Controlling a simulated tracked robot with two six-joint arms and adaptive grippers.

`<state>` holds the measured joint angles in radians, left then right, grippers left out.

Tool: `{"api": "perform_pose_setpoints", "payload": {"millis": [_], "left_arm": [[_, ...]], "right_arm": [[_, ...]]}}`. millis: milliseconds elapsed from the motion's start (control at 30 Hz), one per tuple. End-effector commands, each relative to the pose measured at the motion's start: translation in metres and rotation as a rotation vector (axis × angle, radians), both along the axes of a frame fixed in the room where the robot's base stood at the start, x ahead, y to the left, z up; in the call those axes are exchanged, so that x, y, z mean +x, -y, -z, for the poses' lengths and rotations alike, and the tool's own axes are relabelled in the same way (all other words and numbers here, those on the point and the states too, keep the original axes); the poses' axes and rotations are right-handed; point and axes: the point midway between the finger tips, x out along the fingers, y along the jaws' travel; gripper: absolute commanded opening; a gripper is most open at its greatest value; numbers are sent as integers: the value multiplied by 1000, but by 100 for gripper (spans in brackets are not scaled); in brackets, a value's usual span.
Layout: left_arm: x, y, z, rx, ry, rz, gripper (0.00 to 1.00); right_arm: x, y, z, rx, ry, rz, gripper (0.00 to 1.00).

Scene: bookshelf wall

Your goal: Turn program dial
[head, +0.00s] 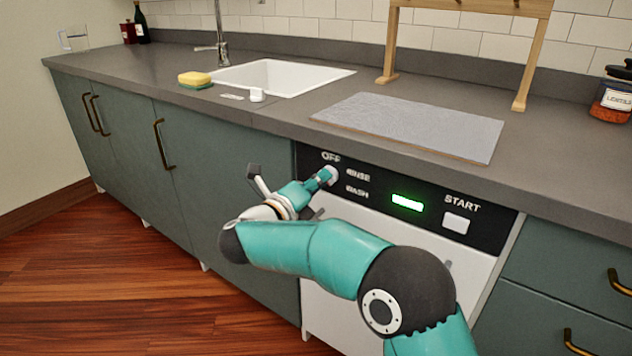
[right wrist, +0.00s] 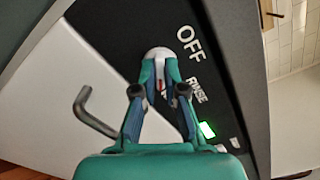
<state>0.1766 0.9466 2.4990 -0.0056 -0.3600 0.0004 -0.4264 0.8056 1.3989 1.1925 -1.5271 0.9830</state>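The program dial (right wrist: 158,52) is a pale round knob on the dishwasher's black control panel (head: 380,199), beside the labels OFF, RINSE and WASH. In the head view the dial (head: 331,172) shows at the tip of my right gripper (head: 323,180). In the right wrist view my right gripper (right wrist: 160,75) has its two fingers closed in on the dial from both sides. A small red mark shows between the fingers. The fingers cover part of the dial, so I cannot tell which label it points to. My left gripper is not in view.
A green lit display (head: 407,202) and a white START button (head: 456,223) sit right of the dial. A grey door handle (right wrist: 92,112) sticks out below the panel. The counter above holds a grey board (head: 415,125), sink (head: 275,76) and sponge (head: 195,79).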

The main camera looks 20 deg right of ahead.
Motion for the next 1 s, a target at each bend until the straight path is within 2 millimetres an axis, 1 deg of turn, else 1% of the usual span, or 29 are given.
{"api": "perform_pose_setpoints", "payload": {"millis": [67,100,200,467,667,1000], "left_arm": [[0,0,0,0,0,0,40],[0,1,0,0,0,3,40],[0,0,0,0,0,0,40],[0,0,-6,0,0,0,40],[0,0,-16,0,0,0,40],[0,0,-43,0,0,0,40]], "right_arm": [[0,0,1,0,-2,0,0],[0,-11,1,0,-1,-3,0],[0,-3,1,0,-5,-1,0],[0,0,1,-35,-49,-3,0],[0,1,0,-104,-140,-1,0],[0,1,1,-290,-380,2,0]]}}
